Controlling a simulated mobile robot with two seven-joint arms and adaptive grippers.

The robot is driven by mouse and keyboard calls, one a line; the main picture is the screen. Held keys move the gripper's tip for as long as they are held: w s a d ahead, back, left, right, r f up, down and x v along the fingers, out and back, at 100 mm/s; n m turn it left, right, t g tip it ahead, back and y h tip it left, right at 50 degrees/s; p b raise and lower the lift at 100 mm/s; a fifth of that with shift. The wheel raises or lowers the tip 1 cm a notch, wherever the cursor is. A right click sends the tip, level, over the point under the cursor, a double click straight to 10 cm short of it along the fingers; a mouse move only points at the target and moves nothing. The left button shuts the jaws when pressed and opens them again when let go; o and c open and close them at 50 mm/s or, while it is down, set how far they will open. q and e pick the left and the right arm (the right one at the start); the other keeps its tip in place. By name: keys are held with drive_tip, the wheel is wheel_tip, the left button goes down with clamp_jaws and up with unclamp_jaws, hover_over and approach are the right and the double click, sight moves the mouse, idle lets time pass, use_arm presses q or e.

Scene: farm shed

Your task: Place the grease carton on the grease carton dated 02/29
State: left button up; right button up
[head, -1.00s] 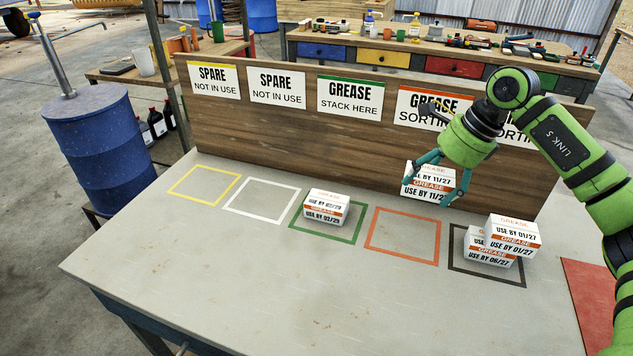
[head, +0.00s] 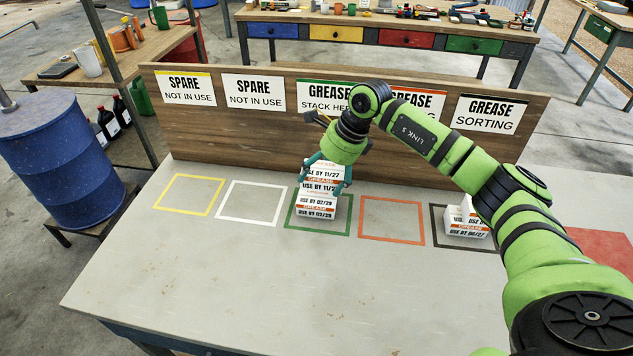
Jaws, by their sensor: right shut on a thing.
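The grease carton marked 11/27 (head: 321,184) is white with an orange band. My right gripper (head: 325,180) is shut on it, with teal fingers at its left and right sides. It is directly above the grease carton dated 02/29 (head: 316,209), which sits in the green outlined square (head: 343,228) under the "Stack here" sign. The two cartons look lined up, and I cannot tell whether they touch or a small gap is left. My left gripper is not in view.
Cartons, one marked 06/27 (head: 466,229), stand in the black square at right, partly hidden by my right arm. The orange (head: 392,242), white (head: 250,220) and yellow (head: 187,211) squares are empty. A wooden backboard (head: 240,134) with signs stands behind.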

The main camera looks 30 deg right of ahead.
sight(317, 189)
drive_tip(key=shift+w+a+f, duration=0.45)
drive_tip(key=shift+w+a, duration=0.05)
drive_tip(key=shift+a, duration=0.05)
wheel_tip(317, 189, down, 3)
drive_tip(key=shift+f+p, duration=0.1)
drive_tip(key=shift+p, duration=0.8)
drive_tip(key=shift+f, duration=0.35)
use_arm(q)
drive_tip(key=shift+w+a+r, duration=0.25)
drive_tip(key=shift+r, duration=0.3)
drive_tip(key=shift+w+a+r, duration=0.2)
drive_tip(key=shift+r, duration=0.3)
use_arm(e)
drive_tip(key=shift+f, duration=0.2)
drive_tip(key=o, duration=1.1)
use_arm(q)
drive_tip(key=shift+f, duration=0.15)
use_arm(e)
drive_tip(key=shift+r, duration=0.1)
